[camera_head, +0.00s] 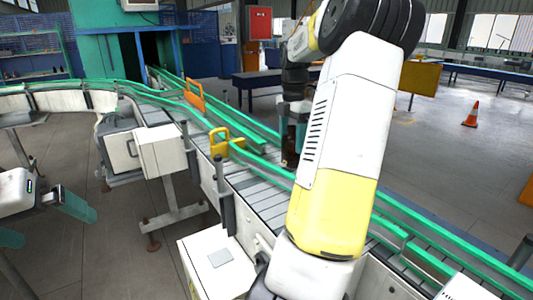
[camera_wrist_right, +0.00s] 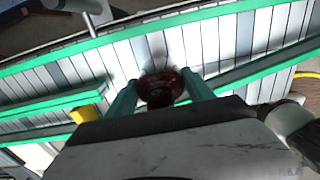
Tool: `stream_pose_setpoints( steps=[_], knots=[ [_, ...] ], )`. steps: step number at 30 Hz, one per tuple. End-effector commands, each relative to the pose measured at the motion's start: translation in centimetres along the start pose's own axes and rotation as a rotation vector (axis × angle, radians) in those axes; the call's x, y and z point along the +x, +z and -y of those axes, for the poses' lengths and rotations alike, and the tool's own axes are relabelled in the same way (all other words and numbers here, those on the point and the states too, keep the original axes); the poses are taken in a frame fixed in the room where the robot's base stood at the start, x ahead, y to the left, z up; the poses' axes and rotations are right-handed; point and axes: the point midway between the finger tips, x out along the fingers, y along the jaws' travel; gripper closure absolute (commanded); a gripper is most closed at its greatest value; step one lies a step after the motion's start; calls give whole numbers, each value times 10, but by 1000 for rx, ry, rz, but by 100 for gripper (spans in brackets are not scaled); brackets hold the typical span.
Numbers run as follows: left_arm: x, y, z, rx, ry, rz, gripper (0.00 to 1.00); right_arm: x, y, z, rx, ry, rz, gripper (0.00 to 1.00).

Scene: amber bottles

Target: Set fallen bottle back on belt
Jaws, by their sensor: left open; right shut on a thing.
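A dark amber bottle (camera_head: 290,157) is upright over the slatted conveyor belt (camera_head: 259,197), partly hidden by my right arm. My right gripper (camera_head: 293,133) is shut on it from above, with teal fingers on either side. In the right wrist view the bottle (camera_wrist_right: 161,86) sits between the fingertips of my right gripper (camera_wrist_right: 162,94), with belt slats behind it. I cannot tell whether its base touches the belt. My left gripper (camera_head: 55,226) is open and empty at the left edge, over the floor and away from the belt.
Green guide rails (camera_head: 402,232) run along both belt sides. A yellow bracket (camera_head: 220,142) and an orange bracket (camera_head: 194,96) stand by the belt. A white box (camera_head: 215,262) is on the near side. A traffic cone (camera_head: 471,114) stands on open floor at the right.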

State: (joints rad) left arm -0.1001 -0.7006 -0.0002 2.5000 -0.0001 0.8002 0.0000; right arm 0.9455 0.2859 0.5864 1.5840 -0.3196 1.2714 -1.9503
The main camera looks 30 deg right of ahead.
Motion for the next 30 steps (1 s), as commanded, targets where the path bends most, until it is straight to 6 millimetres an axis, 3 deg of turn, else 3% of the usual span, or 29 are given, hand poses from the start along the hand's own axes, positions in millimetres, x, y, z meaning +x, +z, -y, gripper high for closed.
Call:
stream_pose_setpoints(
  steps=[11,21,22,25,30],
  knots=[
    [0,0,0,0,0,0,0,40,0,0,0,-1,-1,92],
    [0,0,0,0,0,1,0,44,0,0,0,1,0,92],
    [0,0,0,0,0,1,0,44,0,0,0,1,0,37],
    [0,0,0,0,0,0,0,44,0,0,0,2,1,18],
    [0,0,0,0,0,1,0,44,0,0,0,1,0,17]
  ],
)
